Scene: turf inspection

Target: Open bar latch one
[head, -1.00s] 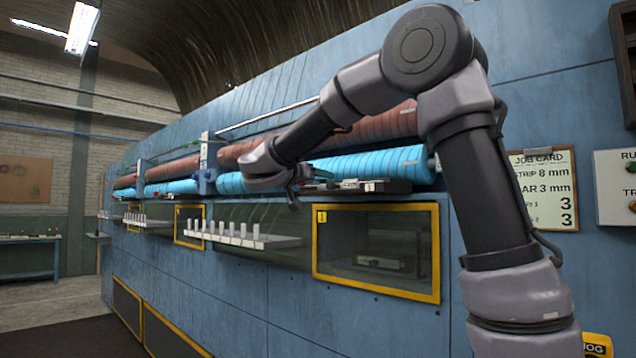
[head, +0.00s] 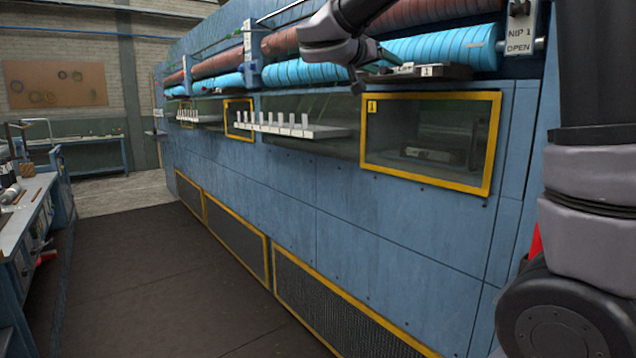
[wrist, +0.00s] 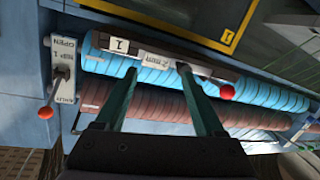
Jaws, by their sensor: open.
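A dark bar housing with a white "1" plate (wrist: 118,45) lies along the blue roller in the wrist view. It also shows as a dark housing (head: 440,73) above the yellow-framed window in the head view. A red ball knob (wrist: 227,92) sits at its right side in the wrist view; I cannot tell for sure whether it is the latch handle. My gripper (wrist: 158,71) has two green fingers, spread apart with nothing held, reaching over the rollers toward the housing. Contact cannot be told. In the head view my gripper is small and partly hidden by the wrist.
A second red-knobbed lever (wrist: 45,112) stands by the "NIP 1 OPEN" plate (wrist: 66,55), left in the wrist view. Blue (head: 440,47) and red-brown rollers run along the machine. A shelf with white pegs (head: 290,127) juts out. The floor (head: 160,250) is clear; a workbench (head: 25,220) stands left.

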